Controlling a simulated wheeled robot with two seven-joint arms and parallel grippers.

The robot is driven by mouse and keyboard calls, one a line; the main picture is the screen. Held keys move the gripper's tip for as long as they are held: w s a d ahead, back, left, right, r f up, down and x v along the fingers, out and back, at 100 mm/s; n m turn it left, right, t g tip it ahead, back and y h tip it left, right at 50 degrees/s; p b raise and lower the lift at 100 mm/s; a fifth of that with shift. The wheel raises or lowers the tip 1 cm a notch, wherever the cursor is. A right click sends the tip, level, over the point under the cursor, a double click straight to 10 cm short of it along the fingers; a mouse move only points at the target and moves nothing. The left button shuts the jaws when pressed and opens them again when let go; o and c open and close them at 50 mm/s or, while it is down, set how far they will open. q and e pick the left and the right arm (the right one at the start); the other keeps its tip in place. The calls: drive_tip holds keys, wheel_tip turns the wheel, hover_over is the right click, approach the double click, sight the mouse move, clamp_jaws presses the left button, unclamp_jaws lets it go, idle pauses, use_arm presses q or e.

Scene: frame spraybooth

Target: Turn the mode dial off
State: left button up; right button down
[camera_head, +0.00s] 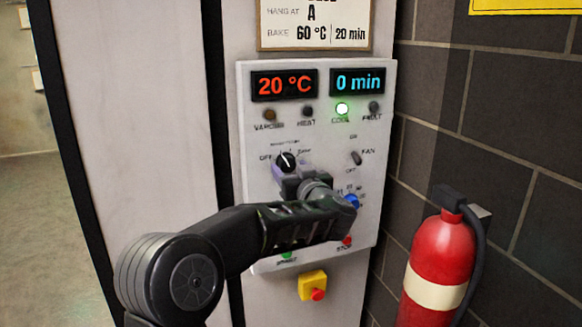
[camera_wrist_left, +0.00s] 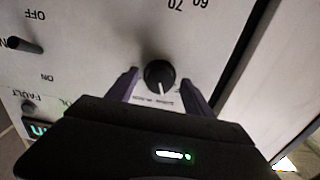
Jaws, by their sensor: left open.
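The mode dial (camera_head: 286,161) is a small round black knob with a white pointer line, on the upper left of the pale control panel (camera_head: 257,220). The word OFF is printed to its left. In the left wrist view, where the panel appears upside down, the dial (camera_wrist_left: 160,75) has its pointer toward the label on its upper side, not toward OFF. My left gripper (camera_head: 291,172) is just in front of and below the dial in the head view. In the wrist view its two purple-grey fingers (camera_wrist_left: 160,92) are apart, one on each side of the dial, with visible gaps. My right gripper is out of view.
A fan switch (camera_head: 356,158) and a blue knob (camera_head: 352,201) lie right of the dial. A red stop button (camera_head: 347,241) and a yellow box with a red button (camera_head: 313,287) are lower. A fire extinguisher (camera_head: 438,270) stands right, by the brick wall.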

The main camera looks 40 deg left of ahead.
use_arm(q)
drive_tip(key=shift+c, duration=0.2)
clamp_jaws()
idle(0.5)
